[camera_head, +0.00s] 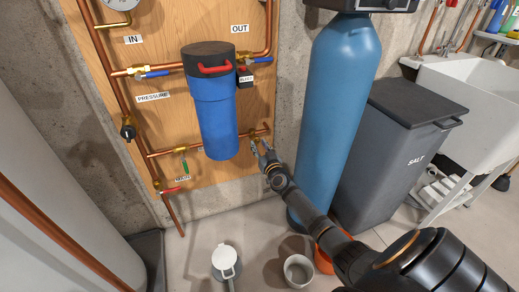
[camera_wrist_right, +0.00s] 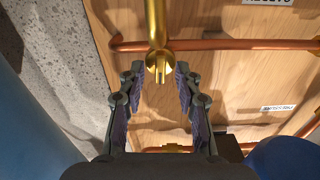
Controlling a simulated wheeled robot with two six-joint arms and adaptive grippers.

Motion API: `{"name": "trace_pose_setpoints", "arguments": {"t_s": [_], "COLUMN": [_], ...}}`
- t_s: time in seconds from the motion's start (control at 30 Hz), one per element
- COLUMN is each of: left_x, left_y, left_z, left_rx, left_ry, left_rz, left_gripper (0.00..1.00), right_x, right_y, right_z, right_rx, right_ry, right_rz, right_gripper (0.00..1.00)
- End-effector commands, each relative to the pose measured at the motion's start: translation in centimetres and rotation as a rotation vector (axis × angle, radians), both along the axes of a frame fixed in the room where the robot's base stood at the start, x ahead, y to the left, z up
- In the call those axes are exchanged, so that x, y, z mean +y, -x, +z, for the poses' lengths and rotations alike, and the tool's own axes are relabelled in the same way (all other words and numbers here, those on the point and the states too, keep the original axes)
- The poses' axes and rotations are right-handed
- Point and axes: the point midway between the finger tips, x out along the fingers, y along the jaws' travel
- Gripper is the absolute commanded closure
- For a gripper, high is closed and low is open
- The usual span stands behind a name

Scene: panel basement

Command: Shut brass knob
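The brass knob (camera_wrist_right: 158,68) shows in the right wrist view as a round brass piece with a slotted or ribbed face, at the end of a brass stem by a copper pipe. My right gripper (camera_wrist_right: 158,76) is open, with one finger on either side of the knob. Whether the fingers touch it I cannot tell. In the head view my right gripper (camera_head: 259,146) is at the panel's lower right, below the end of a copper pipe; the knob is too small to make out there. My left gripper is not in view.
The wooden panel (camera_head: 172,105) carries copper pipes and a blue filter housing (camera_head: 214,118) just left of my gripper. A tall blue tank (camera_head: 338,100) stands close on the right, beside a grey salt bin (camera_head: 395,140). A white-lidded container (camera_head: 224,258) and a grey bucket (camera_head: 299,270) are on the floor.

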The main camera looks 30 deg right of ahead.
Motion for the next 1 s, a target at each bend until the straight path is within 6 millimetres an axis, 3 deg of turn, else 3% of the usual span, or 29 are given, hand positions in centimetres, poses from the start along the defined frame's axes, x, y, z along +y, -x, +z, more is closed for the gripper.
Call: {"name": "trace_pose_setpoints", "arguments": {"t_s": [0.3, 0.57, 1.0], "left_x": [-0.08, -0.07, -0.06], "left_y": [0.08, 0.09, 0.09], "left_z": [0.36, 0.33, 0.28], "left_rx": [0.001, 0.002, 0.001], "left_ry": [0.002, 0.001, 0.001], "left_rz": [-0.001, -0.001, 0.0], "left_gripper": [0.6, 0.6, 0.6], "right_x": [-0.01, -0.02, -0.03], "right_y": [-0.18, -0.16, -0.16], "right_z": [0.02, 0.01, 0.01], "right_rx": [0.001, 0.001, -0.009], "right_ry": [0.0, 0.0, -0.042], "right_rz": [0.001, 0.0, 0.0], "right_gripper": [0.66, 1.0, 1.0]}}
